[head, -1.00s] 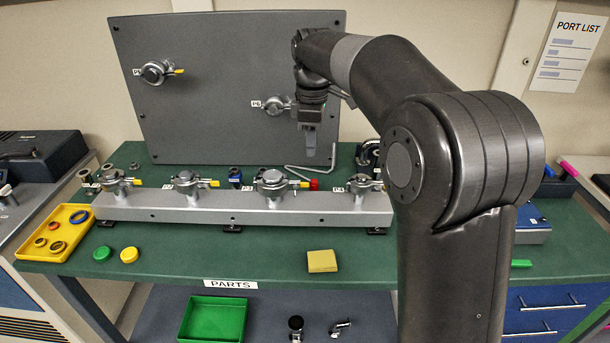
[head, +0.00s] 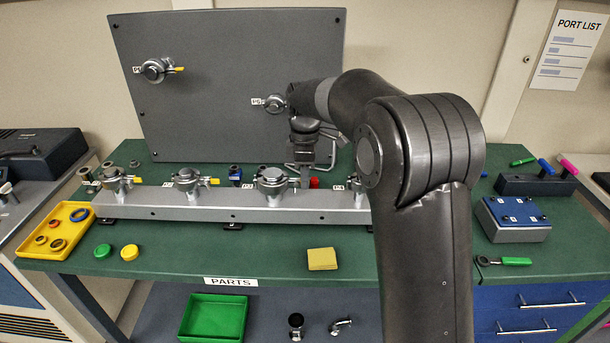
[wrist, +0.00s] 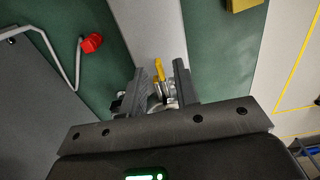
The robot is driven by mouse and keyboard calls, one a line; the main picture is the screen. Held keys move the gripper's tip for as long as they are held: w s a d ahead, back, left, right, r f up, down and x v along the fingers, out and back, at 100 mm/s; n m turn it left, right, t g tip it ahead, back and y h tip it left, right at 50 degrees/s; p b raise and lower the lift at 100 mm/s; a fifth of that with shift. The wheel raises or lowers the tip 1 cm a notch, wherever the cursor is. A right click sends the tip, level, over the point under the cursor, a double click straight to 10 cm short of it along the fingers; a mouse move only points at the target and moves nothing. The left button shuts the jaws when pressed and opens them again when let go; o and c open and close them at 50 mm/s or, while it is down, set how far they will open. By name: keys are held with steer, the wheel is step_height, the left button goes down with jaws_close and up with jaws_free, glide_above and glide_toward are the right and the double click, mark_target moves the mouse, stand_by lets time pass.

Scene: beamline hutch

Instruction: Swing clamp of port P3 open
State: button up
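The port P3 clamp (head: 272,182) is a round silver clamp on the grey rail, third from the left. Its yellow handle points right; in the wrist view the yellow handle (wrist: 158,71) shows between the finger ends. My gripper (head: 304,178) points down just right of P3. In the wrist view my gripper (wrist: 163,82) is open, one finger on each side of the handle and silver clamp parts. I cannot tell whether a finger touches them. The fingers and the gripper body hide part of the clamp.
Port P2 (head: 187,181) stands to the left on the rail (head: 230,207). The grey panel (head: 220,60) with more ports rises behind. A yellow pad (head: 322,259) lies in front; the green bench around it is clear.

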steer(key=shift+f, duration=0.2)
jaws_close()
stand_by(0.6)
